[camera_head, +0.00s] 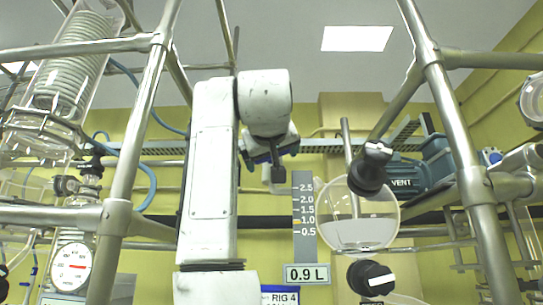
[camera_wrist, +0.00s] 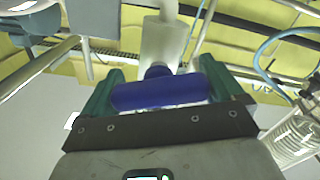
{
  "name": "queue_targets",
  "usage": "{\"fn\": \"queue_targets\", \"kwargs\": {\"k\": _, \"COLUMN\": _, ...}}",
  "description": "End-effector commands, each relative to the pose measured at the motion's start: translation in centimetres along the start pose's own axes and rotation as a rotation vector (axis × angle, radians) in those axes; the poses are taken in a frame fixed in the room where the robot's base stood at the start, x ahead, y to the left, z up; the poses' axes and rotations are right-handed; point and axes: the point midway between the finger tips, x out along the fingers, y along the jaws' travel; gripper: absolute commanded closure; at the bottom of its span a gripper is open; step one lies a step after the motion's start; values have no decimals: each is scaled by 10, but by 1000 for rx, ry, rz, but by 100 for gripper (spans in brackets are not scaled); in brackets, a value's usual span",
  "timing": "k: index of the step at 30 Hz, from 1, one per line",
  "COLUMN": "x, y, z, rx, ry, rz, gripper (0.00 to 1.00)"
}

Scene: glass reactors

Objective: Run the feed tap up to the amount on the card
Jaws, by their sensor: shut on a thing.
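My gripper (camera_head: 268,158) is high in the middle of the head view. In the wrist view its green fingers are shut on a blue handle (camera_wrist: 155,93) that lies across between them, below a pale pipe fitting. The card (camera_head: 307,273) reads 0.9 L. Above it stands a grey scale (camera_head: 305,240) marked 0.5 to 2.5, with an orange mark near 1.0. To its right a round glass vessel (camera_head: 345,232) holds pale liquid; its surface looks about level with the 1.0 mark.
A black knob (camera_head: 368,172) sits on top of the vessel and another black knob (camera_head: 372,278) with a white bar below it. A VENT label (camera_head: 401,183) is at right. A round gauge (camera_head: 72,268) and coiled glassware (camera_head: 75,55) stand left. Metal frame poles flank my arm.

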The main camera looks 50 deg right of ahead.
Motion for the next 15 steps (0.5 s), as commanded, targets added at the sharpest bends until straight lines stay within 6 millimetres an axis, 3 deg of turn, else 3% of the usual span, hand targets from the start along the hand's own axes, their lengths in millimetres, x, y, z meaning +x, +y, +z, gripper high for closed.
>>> {"fn": "queue_targets", "kwargs": {"k": 7, "x": -1, "y": 0, "z": -1, "rx": -1, "ry": 3, "rz": -1, "gripper": 36}}
{"fn": "queue_targets", "kwargs": {"k": 8, "x": -1, "y": 0, "z": -1, "rx": -1, "ry": 3, "rz": -1, "gripper": 4}}
{"fn": "queue_targets", "kwargs": {"k": 9, "x": -1, "y": 0, "z": -1, "rx": -1, "ry": 3, "rz": -1, "gripper": 0}}
{"fn": "queue_targets", "kwargs": {"k": 15, "x": 0, "y": 0, "z": -1, "rx": 0, "ry": 2, "rz": -1, "gripper": 0}}
